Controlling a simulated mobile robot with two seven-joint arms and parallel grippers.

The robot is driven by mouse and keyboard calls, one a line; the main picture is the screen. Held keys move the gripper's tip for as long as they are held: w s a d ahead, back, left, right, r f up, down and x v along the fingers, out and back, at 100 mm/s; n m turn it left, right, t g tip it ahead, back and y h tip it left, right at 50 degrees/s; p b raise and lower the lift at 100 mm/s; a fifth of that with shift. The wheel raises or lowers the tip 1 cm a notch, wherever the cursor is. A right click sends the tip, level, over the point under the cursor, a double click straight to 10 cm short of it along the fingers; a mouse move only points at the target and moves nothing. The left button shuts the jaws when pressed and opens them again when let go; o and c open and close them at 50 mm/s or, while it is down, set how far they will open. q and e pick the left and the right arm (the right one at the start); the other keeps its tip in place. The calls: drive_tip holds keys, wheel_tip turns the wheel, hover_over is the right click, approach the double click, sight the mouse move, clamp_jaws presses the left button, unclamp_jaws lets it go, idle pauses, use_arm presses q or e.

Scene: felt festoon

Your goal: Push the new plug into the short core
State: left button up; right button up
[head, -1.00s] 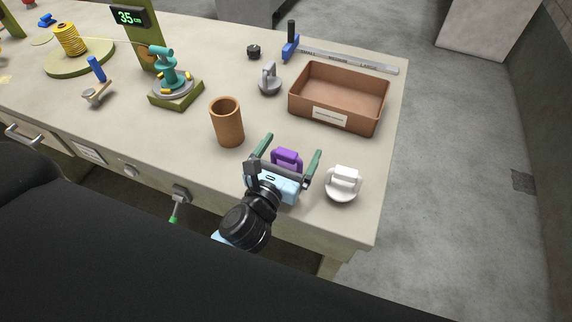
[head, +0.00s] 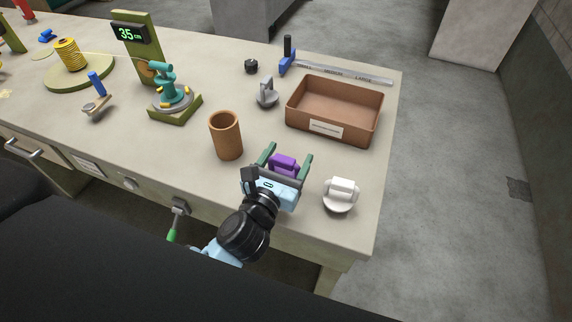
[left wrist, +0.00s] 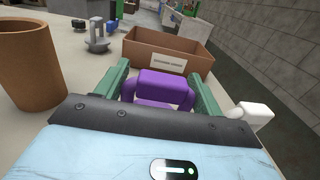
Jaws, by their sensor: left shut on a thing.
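My left gripper (head: 287,159) is shut on a purple plug-like piece (head: 283,166), with one green finger on each side of it. The purple piece also shows between the fingers in the left wrist view (left wrist: 165,90); its lower part is hidden. An upright brown tube (head: 227,137), which looks like the short core, stands open-topped to the left of the gripper and apart from it. It also shows at the left of the left wrist view (left wrist: 30,65). A white plug-like piece (head: 341,194) sits to the right. My right gripper is not in view.
A brown labelled tray (head: 330,128) stands behind the gripper. A grey handled piece (head: 267,94) and a small black knob (head: 251,66) stand left of it. A teal device (head: 172,91) is farther left. The bench's front edge is close to the gripper.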

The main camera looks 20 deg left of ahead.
use_arm(q)
wheel_tip(320, 180, up, 8)
drive_tip(key=p, duration=0.1)
drive_tip(key=shift+p, duration=0.4)
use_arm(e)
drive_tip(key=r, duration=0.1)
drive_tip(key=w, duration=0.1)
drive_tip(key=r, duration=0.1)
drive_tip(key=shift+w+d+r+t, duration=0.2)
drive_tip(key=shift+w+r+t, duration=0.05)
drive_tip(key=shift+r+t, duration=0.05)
use_arm(q)
drive_tip(key=w+a+r+y+p, duration=0.1)
drive_tip(key=w+a+r, duration=0.2)
drive_tip(key=a, duration=0.5)
drive_tip(key=w+a+r+n+y+p, duration=0.1)
drive_tip(key=w+a+r, duration=0.2)
drive_tip(key=a, duration=0.6)
drive_tip(key=shift+w+a+r+n+y, duration=0.2)
drive_tip(key=shift+r+n+y, duration=0.1)
drive_tip(key=shift+r, duration=0.25)
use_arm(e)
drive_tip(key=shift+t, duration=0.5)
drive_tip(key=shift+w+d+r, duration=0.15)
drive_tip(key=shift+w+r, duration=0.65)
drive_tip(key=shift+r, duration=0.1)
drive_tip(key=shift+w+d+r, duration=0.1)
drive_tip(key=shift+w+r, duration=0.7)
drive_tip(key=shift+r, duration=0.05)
